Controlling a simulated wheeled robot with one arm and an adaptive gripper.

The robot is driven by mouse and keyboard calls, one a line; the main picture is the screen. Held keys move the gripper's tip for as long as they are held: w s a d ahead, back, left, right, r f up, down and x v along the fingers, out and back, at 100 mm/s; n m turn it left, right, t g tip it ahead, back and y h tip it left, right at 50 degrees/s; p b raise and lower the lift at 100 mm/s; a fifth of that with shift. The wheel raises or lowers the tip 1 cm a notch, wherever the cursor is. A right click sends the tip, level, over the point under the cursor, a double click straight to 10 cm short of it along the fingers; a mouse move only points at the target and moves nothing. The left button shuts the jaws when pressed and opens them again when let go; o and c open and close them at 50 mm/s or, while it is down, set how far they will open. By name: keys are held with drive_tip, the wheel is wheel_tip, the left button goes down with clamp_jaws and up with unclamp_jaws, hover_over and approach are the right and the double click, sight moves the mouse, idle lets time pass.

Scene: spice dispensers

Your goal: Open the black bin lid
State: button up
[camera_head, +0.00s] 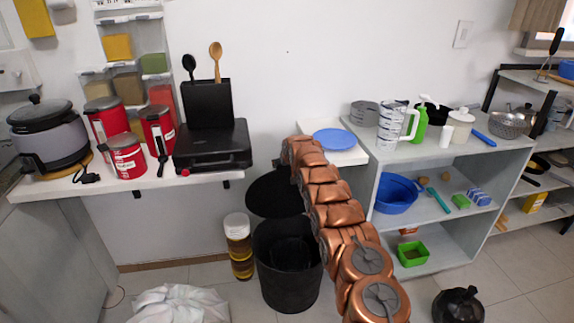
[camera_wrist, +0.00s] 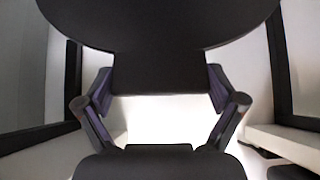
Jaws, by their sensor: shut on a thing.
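The black bin (camera_head: 287,273) stands on the floor below the counter, and its dark inside shows from above. Its round black lid (camera_head: 272,194) is raised and tilted up at the back of the bin. In the wrist view the lid (camera_wrist: 160,28) fills the top, with a narrower part of it reaching down between the fingers. My gripper (camera_wrist: 158,85) is shut on this part of the lid. In the head view my copper arm hides the right part of the lid and most of my gripper.
A jar of yellow liquid (camera_head: 238,246) stands just left of the bin. A white bag (camera_head: 180,304) lies on the floor at front left. The counter (camera_head: 60,189) is above left, and a grey shelf (camera_head: 450,157) stands right of my arm.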

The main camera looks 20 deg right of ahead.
drive_tip(key=shift+w, duration=0.1)
idle(0.4)
drive_tip(key=o, duration=1.3)
drive_tip(key=shift+r, duration=0.15)
drive_tip(key=shift+s+r, duration=0.3)
drive_tip(key=shift+r, duration=0.1)
drive_tip(key=v, duration=1.1)
drive_tip(key=shift+s+f, duration=0.1)
drive_tip(key=shift+f, duration=0.05)
